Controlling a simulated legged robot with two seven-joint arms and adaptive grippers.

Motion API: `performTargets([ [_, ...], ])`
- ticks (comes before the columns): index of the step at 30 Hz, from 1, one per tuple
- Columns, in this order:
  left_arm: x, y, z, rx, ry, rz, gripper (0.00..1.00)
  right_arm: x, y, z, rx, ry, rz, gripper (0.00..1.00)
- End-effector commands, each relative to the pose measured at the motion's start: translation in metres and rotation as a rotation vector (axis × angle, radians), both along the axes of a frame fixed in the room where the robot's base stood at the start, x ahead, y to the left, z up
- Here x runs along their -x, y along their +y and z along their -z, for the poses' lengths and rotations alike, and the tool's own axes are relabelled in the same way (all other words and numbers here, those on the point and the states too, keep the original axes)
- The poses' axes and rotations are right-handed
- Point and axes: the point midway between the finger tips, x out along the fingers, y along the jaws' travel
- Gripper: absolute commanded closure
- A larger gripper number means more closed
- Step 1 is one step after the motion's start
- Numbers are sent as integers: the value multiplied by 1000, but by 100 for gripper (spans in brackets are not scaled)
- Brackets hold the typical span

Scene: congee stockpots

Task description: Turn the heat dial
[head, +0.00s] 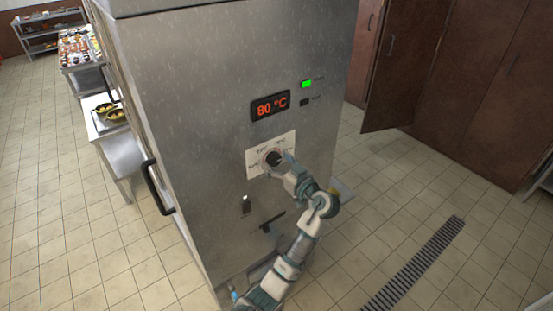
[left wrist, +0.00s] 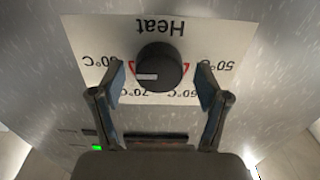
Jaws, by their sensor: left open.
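The black round heat dial (head: 271,157) sits on a white label plate (head: 254,166) on the front of a tall steel cabinet (head: 190,120). In the left wrist view the dial (left wrist: 160,66) appears upside down with a pale pointer line, and the label (left wrist: 215,40) reads "Heat" with temperature marks. My left gripper (head: 283,160) is at the dial in the head view. In the left wrist view its two fingers (left wrist: 161,88) are apart, one on each side of the dial, with gaps between. My right gripper is not in view.
A red display (head: 270,106) reads 80 °C, with a lit green indicator (head: 306,84) beside it. A black door handle (head: 157,187) juts from the cabinet's left edge. A floor drain grate (head: 413,265) lies at right.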

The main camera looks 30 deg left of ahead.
Motion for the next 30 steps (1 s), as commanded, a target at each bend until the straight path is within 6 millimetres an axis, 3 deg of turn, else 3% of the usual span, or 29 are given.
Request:
performTargets([
  [12,-4,3,-1,-4,-1,1,25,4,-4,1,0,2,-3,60],
  [19,-4,6,0,-1,0,2,82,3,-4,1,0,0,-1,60],
  [30,-5,10,0,0,0,0,85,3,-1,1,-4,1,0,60],
])
